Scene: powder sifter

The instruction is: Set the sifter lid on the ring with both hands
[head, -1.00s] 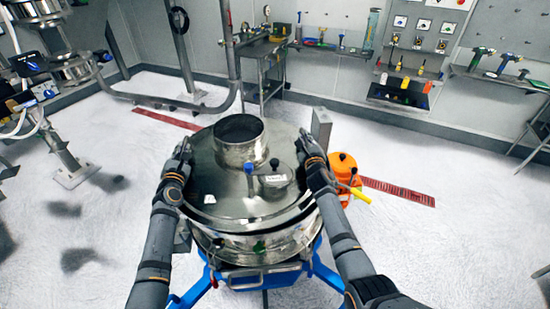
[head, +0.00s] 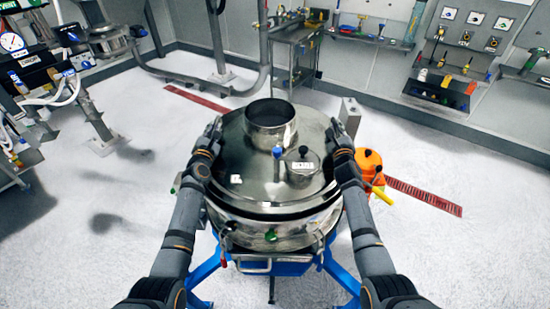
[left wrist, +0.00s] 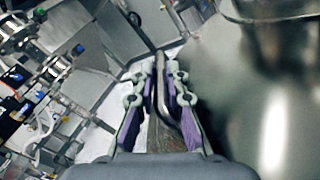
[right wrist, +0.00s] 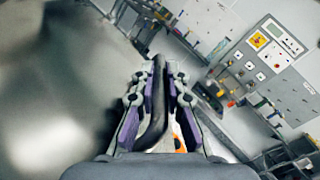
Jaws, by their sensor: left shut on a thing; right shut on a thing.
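The sifter lid (head: 250,185) is a shiny metal dome with a wide open spout, a blue-capped fitting and a small round hatch. It is over the metal ring (head: 290,238) on a blue-legged stand. A dark gap shows between their rims at the front, widest at front right; I cannot tell whether they touch at the back. My left gripper (head: 210,138) is at the lid's left side, shut on a bent bar handle (left wrist: 163,85). My right gripper (head: 340,142) is at the right side, shut on the matching handle (right wrist: 155,100). Fingertips are partly hidden in the head view.
An orange container (head: 369,163) with a yellow handle stands close behind my right arm. A grey box (head: 350,115) is just behind the ring at right. A metal workbench (head: 297,55) and tool shelves line the back. Pale floor around the stand is mostly clear.

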